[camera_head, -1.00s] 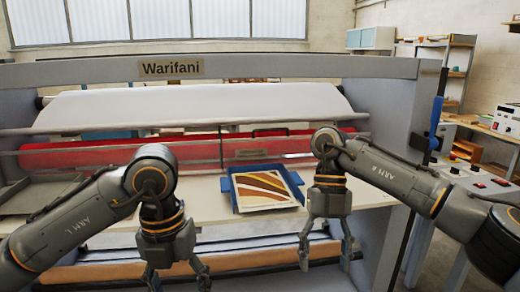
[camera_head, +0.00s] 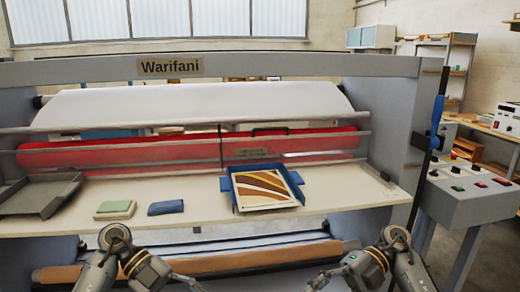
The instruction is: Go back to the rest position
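My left gripper (camera_head: 187,282) is low at the bottom edge, in front of and below the laminator's table (camera_head: 340,196). My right gripper (camera_head: 325,280) is low at the bottom edge too, right of centre. Both point inward toward each other and are apart from the table. Only parts of their fingers show, cut off by the frame edge, so their opening is unclear. I see nothing held in either. A blue tray (camera_head: 235,198) with a striped brown, orange and cream print (camera_head: 265,188) lies on the table.
A green-topped block (camera_head: 115,208), a blue block (camera_head: 166,208) and a grey tray (camera_head: 40,196) lie on the table's left. The laminator's red roller (camera_head: 110,152) is behind. A button panel (camera_head: 480,190) stands at right.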

